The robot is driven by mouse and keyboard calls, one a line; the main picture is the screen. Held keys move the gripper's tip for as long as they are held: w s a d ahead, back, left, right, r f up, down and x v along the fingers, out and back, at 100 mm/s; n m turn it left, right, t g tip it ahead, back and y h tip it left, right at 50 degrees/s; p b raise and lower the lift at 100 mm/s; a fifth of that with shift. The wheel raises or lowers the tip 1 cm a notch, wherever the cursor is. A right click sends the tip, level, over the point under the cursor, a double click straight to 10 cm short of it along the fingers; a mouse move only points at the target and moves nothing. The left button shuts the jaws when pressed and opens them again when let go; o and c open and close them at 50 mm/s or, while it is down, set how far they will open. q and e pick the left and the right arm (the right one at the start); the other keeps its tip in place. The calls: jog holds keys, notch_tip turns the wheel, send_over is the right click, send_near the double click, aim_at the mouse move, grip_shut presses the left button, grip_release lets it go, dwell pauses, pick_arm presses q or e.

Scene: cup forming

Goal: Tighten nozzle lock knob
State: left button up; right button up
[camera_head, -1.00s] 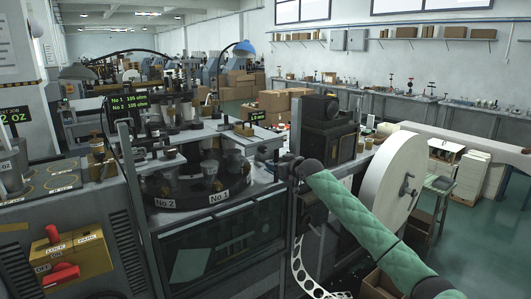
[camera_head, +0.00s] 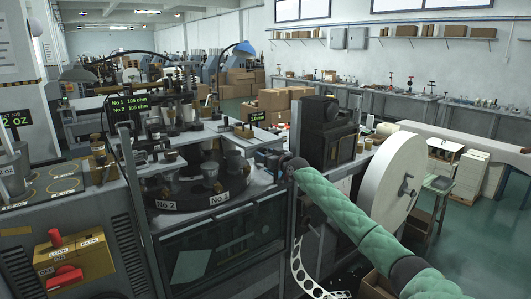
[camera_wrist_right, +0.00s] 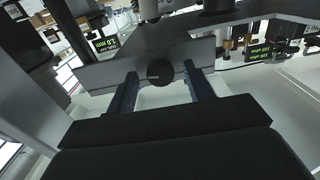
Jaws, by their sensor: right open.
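My right arm in its green padded sleeve comes in from the lower right in the head view. Its gripper (camera_head: 266,158) is small and dark there, at the right end of the machine's table, and its fingertips are hard to make out. In the right wrist view the two fingers of the open gripper (camera_wrist_right: 161,84) stand apart, pointing at a grey plate. A round black knob (camera_wrist_right: 160,72) on that plate lies between the fingertips; I cannot tell whether they touch it. The knob cannot be made out in the head view. My left gripper is not in view.
The cup-forming turntable (camera_head: 190,196) with labels No.1 and No.2 is left of my gripper. A small green display (camera_head: 257,117) stands just behind it. A black box-shaped unit (camera_head: 328,130) and a large white reel (camera_head: 392,185) stand to the right.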

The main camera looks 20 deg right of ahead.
jog(key=shift+w+a, duration=0.15)
jog(key=shift+w, duration=0.3)
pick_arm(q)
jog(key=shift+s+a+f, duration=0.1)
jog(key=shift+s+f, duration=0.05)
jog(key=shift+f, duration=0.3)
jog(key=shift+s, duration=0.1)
pick_arm(e)
jog(key=c, duration=1)
